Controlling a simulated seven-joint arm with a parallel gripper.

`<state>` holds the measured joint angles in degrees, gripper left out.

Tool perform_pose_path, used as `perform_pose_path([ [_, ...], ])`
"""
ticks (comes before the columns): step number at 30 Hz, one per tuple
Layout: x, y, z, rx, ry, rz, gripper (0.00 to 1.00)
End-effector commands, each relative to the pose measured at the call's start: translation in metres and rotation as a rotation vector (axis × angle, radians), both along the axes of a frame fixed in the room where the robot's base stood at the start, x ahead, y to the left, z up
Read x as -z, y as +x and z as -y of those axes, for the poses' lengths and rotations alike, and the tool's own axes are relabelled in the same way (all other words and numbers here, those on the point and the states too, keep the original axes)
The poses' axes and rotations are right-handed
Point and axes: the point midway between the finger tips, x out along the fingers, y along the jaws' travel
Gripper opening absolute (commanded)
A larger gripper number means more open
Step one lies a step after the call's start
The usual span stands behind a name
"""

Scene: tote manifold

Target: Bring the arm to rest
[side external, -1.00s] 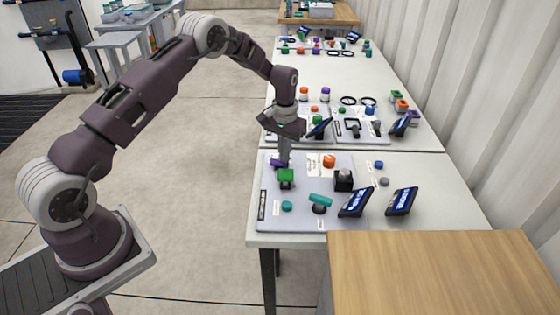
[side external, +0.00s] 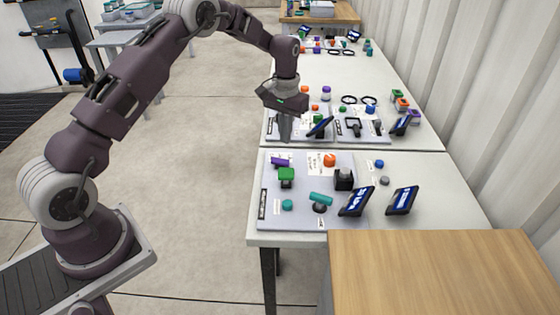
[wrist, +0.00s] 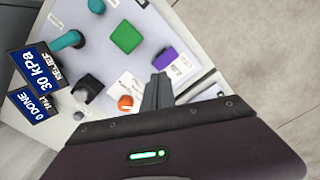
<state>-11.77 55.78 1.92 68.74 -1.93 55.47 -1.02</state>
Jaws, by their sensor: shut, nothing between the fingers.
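My gripper (side external: 285,138) is shut and empty, pointing down above the tables near the seam between the near and middle ones. In the wrist view its closed fingers (wrist: 158,88) show above the near board (wrist: 190,36). That board also shows in the side view (side external: 268,222). On it are a purple handle (side external: 281,161), a green block (side external: 286,175), an orange knob (side external: 330,159), a teal handle (side external: 320,198) and a black block with a grey knob (side external: 344,180). The fingers appear apart from all of these.
Two tilted blue displays (side external: 356,201) (side external: 402,200) stand on the near table; one reads 30 kPa in the wrist view (wrist: 35,68). A middle board (side external: 348,133) holds more fittings. A wooden table (side external: 450,265) stands at front right. Open floor (side external: 190,200) lies left of the tables.

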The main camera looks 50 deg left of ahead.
Motion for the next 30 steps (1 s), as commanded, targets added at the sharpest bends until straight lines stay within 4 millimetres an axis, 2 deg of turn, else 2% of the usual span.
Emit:
perform_pose_path([
  [2,-0.022,-0.003,0.005,0.008,0.003,0.021,0.00],
  [5,-0.089,-0.025,0.023,0.037,0.012,0.082,0.00],
  [6,-0.120,-0.042,0.033,0.052,0.016,0.111,0.00],
  [8,-0.163,-0.074,0.048,0.077,0.023,0.159,0.00],
  [9,-0.187,-0.097,0.057,0.093,0.027,0.190,0.00],
  [11,-0.216,-0.136,0.071,0.119,0.033,0.238,0.00],
  [13,-0.240,-0.186,0.085,0.150,0.039,0.293,0.00],
  [15,-0.251,-0.236,0.096,0.179,0.046,0.346,0.00],
  [18,-0.249,-0.296,0.106,0.215,0.053,0.412,0.00],
  [21,-0.237,-0.336,0.111,0.240,0.060,0.459,0.00],
  [24,-0.227,-0.356,0.113,0.254,0.063,0.482,0.00],
  [30,-0.224,-0.362,0.113,0.257,0.064,0.488,0.00],
])
